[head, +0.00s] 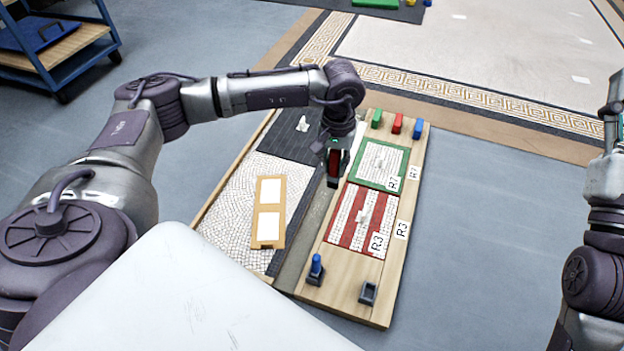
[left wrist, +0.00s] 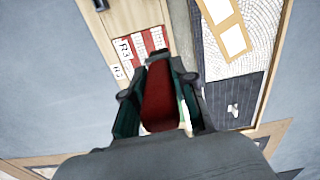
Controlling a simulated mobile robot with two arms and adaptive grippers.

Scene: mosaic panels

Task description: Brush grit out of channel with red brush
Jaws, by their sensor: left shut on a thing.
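My left gripper (head: 335,181) is shut on a red brush, pointing down over the board side of the channel. Grit is too small to make out. My right arm shows at the right edge, but its gripper is out of view.
The wooden board (head: 345,300) holds a green-framed panel (head: 363,180), a red-striped panel (head: 348,205), a blue-handled tool (head: 316,268) and an empty holder (head: 369,292). Green, red and blue blocks stand at its far end. A tan frame (head: 268,243) lies on the mosaic (head: 222,213).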

